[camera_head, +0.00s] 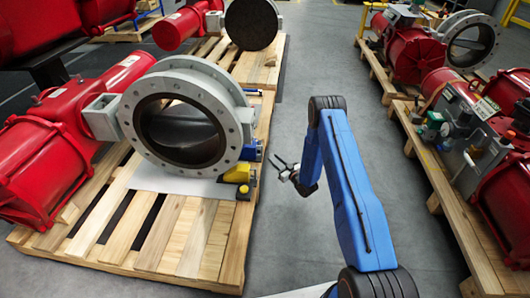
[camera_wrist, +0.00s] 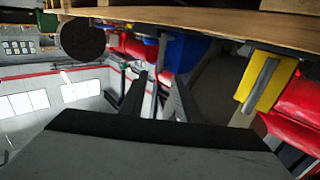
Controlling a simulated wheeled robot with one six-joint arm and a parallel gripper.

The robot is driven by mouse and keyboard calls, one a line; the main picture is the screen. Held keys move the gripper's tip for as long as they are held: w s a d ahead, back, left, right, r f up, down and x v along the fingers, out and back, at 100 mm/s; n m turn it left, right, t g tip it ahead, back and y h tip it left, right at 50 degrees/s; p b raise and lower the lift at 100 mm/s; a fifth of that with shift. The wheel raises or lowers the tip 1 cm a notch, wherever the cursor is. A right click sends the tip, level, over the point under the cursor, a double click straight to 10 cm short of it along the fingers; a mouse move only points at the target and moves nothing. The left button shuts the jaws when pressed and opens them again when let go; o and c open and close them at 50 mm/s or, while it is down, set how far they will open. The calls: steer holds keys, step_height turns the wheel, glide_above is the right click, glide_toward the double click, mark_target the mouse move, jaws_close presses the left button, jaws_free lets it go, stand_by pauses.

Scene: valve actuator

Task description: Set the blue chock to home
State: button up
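The blue chock (camera_head: 250,150) stands on the pallet at the right foot of the grey valve ring (camera_head: 185,118), just behind a yellow chock (camera_head: 238,174). In the wrist view, which is turned over, the blue chock (camera_wrist: 185,52) shows beyond the fingers and the yellow chock (camera_wrist: 264,82) is to the right. My gripper (camera_head: 273,164) is to the right of the chocks, over the pallet's edge and the floor, apart from both. In the wrist view my gripper (camera_wrist: 157,76) has its fingers spread with nothing between them.
The wooden pallet (camera_head: 180,235) carries the valve and a red actuator (camera_head: 45,165). A second pallet (camera_head: 450,200) with red actuators stands on the right. Grey floor (camera_head: 315,70) lies open between them. A dark disc-faced valve (camera_head: 251,24) stands at the back.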

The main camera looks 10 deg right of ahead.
steer(key=x, duration=0.9)
steer(key=shift+w, duration=0.2)
steer(key=shift+a, duration=0.15)
steer(key=shift+c, duration=0.2)
steer(key=shift+a, duration=0.1)
jaws_close()
